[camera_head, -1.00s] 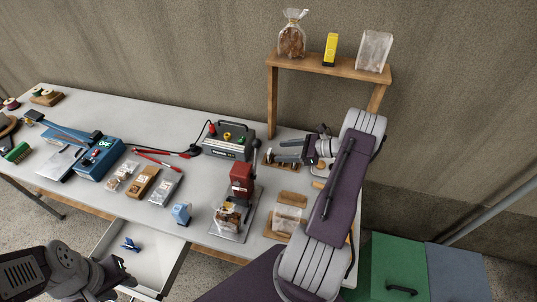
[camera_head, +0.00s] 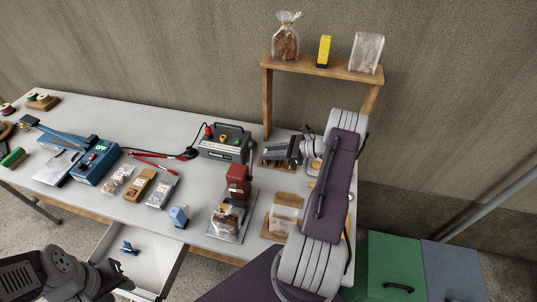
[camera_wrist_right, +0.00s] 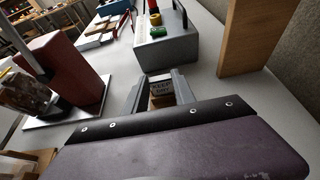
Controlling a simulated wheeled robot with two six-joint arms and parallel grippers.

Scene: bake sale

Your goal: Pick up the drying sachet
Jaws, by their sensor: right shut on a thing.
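The drying sachet (camera_wrist_right: 160,86), a small pale packet with dark printed lettering, sits between the fingers of my right gripper (camera_wrist_right: 158,94) in the right wrist view. My right gripper is shut on it. In the head view this gripper (camera_head: 277,152) is low over a small wooden tray (camera_head: 271,166) at the back right of the table, and the sachet is hidden there. My left gripper (camera_head: 126,283) is at the bottom left, by the open drawer; its fingertips are unclear.
A grey box with knobs (camera_head: 225,142) stands left of my right gripper, with a red press (camera_head: 238,183) nearer the front. A wooden shelf (camera_head: 325,67) with bags stands behind. A blue sealer (camera_head: 97,161) and several packets occupy the table's left and middle.

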